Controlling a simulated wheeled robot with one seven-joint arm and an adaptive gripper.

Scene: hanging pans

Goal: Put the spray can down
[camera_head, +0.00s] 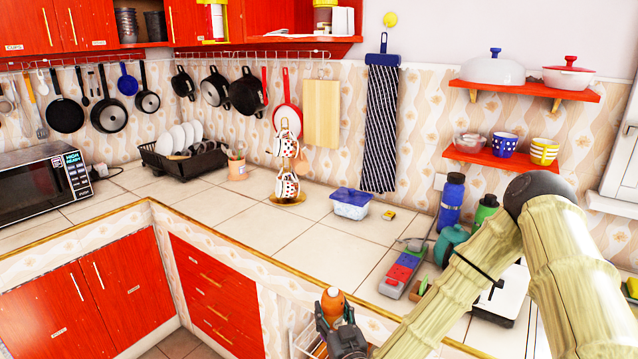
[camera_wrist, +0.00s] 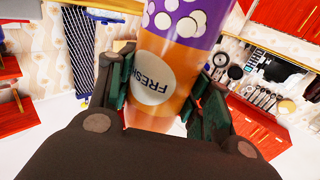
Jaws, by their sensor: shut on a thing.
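The spray can (camera_wrist: 180,55) fills the middle of the wrist view. It is orange and purple with white dots and a round white label reading "FRESH". My gripper (camera_wrist: 165,92) is shut on it, with a green-padded finger on each side of the can. In the head view my gripper (camera_head: 340,328) is at the bottom centre, near the counter's front edge. Only an orange part of the can (camera_head: 333,301) shows there, above the fingers. The rest of the can is hidden in that view, and I cannot tell how it is tilted.
The tiled counter (camera_head: 300,235) has a clear stretch in the middle. A blue-lidded container (camera_head: 351,203), a cup stand (camera_head: 287,170) and a dish rack (camera_head: 183,160) stand farther back. A red-and-grey device (camera_head: 401,272) and bottles (camera_head: 450,203) stand to the right, near my arm.

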